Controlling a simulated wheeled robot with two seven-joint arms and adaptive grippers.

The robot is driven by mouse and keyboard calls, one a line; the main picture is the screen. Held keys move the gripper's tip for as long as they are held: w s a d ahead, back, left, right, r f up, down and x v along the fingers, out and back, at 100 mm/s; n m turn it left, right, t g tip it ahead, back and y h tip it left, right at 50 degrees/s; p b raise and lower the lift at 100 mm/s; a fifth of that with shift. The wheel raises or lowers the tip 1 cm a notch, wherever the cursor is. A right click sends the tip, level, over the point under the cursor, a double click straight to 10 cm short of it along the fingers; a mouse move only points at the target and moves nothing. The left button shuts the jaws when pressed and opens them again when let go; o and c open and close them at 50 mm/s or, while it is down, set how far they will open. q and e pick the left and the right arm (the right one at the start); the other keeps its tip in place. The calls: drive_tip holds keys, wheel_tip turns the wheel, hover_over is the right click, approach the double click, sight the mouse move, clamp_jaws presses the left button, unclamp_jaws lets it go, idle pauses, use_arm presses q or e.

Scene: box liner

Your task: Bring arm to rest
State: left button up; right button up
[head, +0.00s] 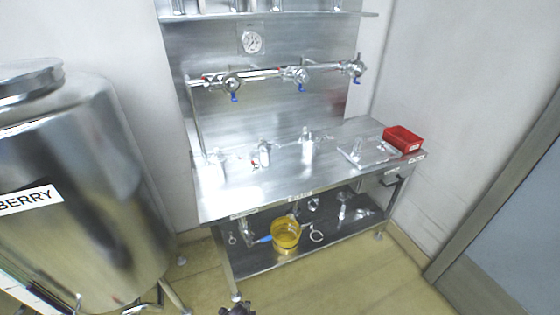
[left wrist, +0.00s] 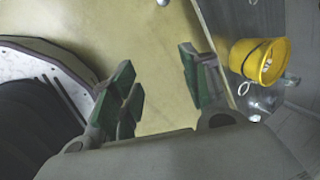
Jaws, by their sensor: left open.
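My left gripper (left wrist: 160,82) is open in the left wrist view, its green-padded fingers spread apart. Nothing is between the fingers; the tan tiled floor (left wrist: 165,30) shows beyond them. In the head view only a small dark part of a gripper (head: 237,309) shows at the bottom edge, over the floor in front of the bench. My right gripper is in neither view.
A steel bench (head: 290,170) holds a red bin (head: 402,139) and small fittings. A yellow bucket (head: 286,235) stands on its lower shelf, also in the left wrist view (left wrist: 259,60). A steel tank (head: 85,190) stands left. Floor before the bench is clear.

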use_arm(q)
drive_tip(key=s+a+f+n+g, duration=0.1)
drive_tip(key=s+a+f+n, duration=0.3)
drive_tip(key=s, duration=0.7)
drive_tip(key=s+a+f+n+g, duration=0.1)
drive_tip(key=s+a+f+n, duration=0.3)
drive_tip(key=s+f, duration=0.3)
drive_tip(key=s+a+f+n+g, duration=0.1)
drive_tip(key=s+a+f+n, duration=0.3)
drive_tip(key=s, duration=1.3)
wheel_tip(320, 180, down, 3)
drive_tip(key=n, duration=0.2)
drive_tip(key=shift+r+n+g+h, duration=0.2)
drive_tip(key=shift+n+g+h, duration=0.1)
drive_tip(key=shift+h, duration=0.1)
